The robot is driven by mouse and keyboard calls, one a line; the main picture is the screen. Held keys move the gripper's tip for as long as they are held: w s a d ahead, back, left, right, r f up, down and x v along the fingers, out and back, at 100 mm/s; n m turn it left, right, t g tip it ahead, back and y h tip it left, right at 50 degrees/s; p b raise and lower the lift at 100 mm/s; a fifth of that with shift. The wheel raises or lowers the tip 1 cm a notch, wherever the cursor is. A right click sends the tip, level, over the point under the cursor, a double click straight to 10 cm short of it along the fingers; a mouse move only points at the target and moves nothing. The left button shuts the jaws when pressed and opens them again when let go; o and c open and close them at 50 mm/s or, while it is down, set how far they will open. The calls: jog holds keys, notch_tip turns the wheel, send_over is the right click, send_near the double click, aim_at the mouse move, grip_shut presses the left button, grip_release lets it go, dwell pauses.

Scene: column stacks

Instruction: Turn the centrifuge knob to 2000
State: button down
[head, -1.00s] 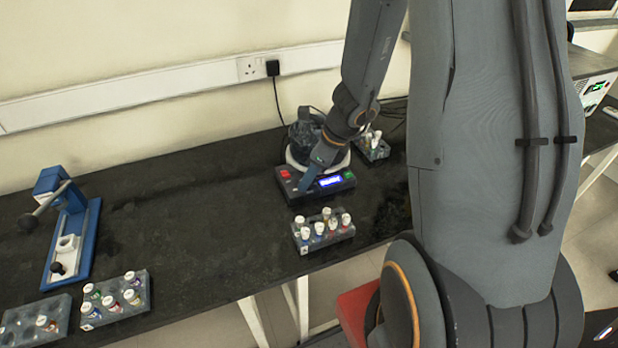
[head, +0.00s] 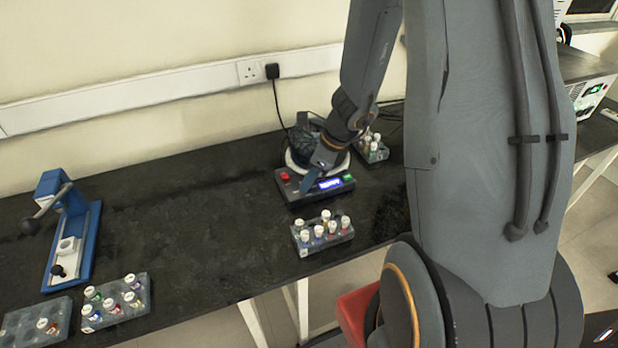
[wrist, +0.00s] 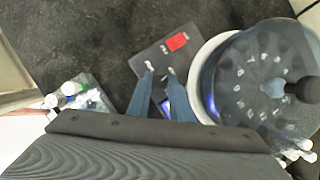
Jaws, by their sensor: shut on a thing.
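My gripper (head: 306,190) reaches down to the panel left of the display. In the wrist view my gripper (wrist: 159,76) has its two blue fingers shut on the knob, which is mostly hidden between them. The red button (wrist: 177,41) lies just beyond the fingertips. The display digits are too small to read.
A rack of capped vials (head: 324,236) stands close in front of the centrifuge, and another (head: 372,149) stands behind it at the right. A blue press (head: 75,235) and two more racks (head: 117,302) are at the left. The bench between is clear.

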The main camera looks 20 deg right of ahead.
jog(key=n+g+p, duration=0.1)
jog(key=n+p, duration=0.1)
jog(key=n, duration=0.2)
jog(key=shift+d+r+y+p, duration=0.1)
jog(key=shift+y+p, duration=0.2)
jog(key=shift+y, duration=0.1)
jog(key=n, duration=0.1)
jog(key=n+g+p, duration=0.1)
jog(key=n, duration=0.1)
jog(key=n+g, duration=0.1)
jog(key=shift+w+n, duration=0.25)
jog(key=shift+n, duration=0.05)
jog(key=n+g, duration=0.1)
jog(key=n, duration=0.3)
jog(key=shift+w+n+g, duration=0.15)
jog(key=shift+n+g, duration=0.15)
jog(key=shift+g, duration=0.1)
jog(key=shift+w+n+g+h, duration=0.1)
jog(key=shift+n+g+h, duration=0.45)
jog(key=shift+n, duration=1.35)
jog(key=c, duration=1.6)
grip_release()
